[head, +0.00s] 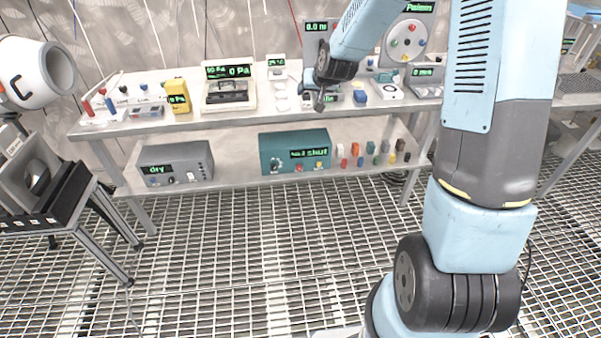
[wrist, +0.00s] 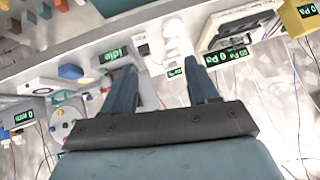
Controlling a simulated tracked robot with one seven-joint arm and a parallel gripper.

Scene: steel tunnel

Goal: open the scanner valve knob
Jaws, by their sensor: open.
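A teal box (head: 295,152) stands on the lower shelf in the head view. Its green display seems to end in "shut". Its front carries a pale round knob at the left, a red knob (head: 298,168) and a yellow knob (head: 318,166). I cannot tell which of these is the scanner valve knob. My gripper (head: 320,104) is above the upper shelf, higher than the teal box and apart from it. In the wrist view my gripper (wrist: 163,70) has its two fingers spread with nothing held; white items lie beyond them.
A grey box (head: 176,163) reading "dry" stands left on the lower shelf; several small coloured pieces (head: 372,153) stand right. The upper shelf is crowded: a yellow meter (head: 178,96), a beige instrument (head: 229,90), a round dial (head: 406,41). The grating floor in front is clear.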

